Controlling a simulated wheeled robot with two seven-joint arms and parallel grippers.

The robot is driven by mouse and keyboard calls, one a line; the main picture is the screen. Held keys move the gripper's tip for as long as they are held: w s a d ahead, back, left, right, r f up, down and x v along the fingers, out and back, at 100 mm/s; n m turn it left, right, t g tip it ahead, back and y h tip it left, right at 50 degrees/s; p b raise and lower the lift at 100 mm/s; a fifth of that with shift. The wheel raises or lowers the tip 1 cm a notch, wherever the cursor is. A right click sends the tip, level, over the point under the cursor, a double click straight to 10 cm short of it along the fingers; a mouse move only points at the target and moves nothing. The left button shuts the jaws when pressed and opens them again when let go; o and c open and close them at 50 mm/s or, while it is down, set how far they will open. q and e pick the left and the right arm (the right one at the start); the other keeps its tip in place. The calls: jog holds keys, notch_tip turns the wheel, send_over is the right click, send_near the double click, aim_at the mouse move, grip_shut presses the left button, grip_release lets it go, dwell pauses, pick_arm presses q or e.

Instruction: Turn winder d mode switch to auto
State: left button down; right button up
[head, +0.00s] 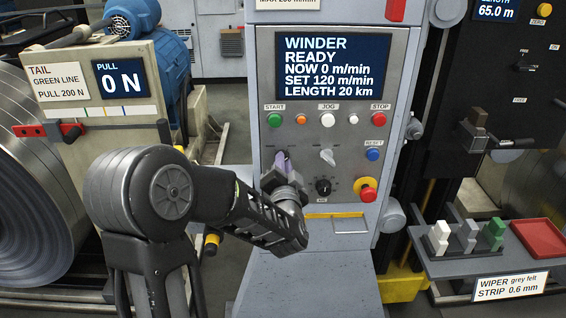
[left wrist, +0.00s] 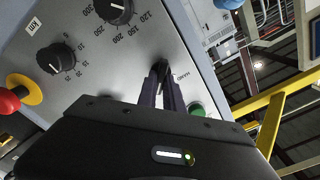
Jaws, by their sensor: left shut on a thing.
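The grey winder panel (head: 345,215) stands in the middle of the head view, under a screen (head: 331,66) reading WINDER READY. My left gripper (head: 283,162) is at the left switch of the panel's second row and hides most of it. In the left wrist view my two fingers (left wrist: 161,85) are closed around a small dark switch handle (left wrist: 160,68). The label HAND (left wrist: 183,77) is just right of it. The label on the other side and the exact handle angle cannot be read. My right gripper is out of view.
START, JOG and STOP buttons are above. A shelf with coloured blocks (head: 467,236) and a red tray (head: 540,238) is right.

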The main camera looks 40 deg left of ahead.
pick_arm(q)
jog(key=shift+f, duration=0.1)
jog(key=c, duration=1.5)
grip_release()
jog(key=b+v, duration=0.1)
jog(key=v, duration=0.6)
jog(key=shift+s+d, duration=0.25)
jog(key=shift+s, duration=0.05)
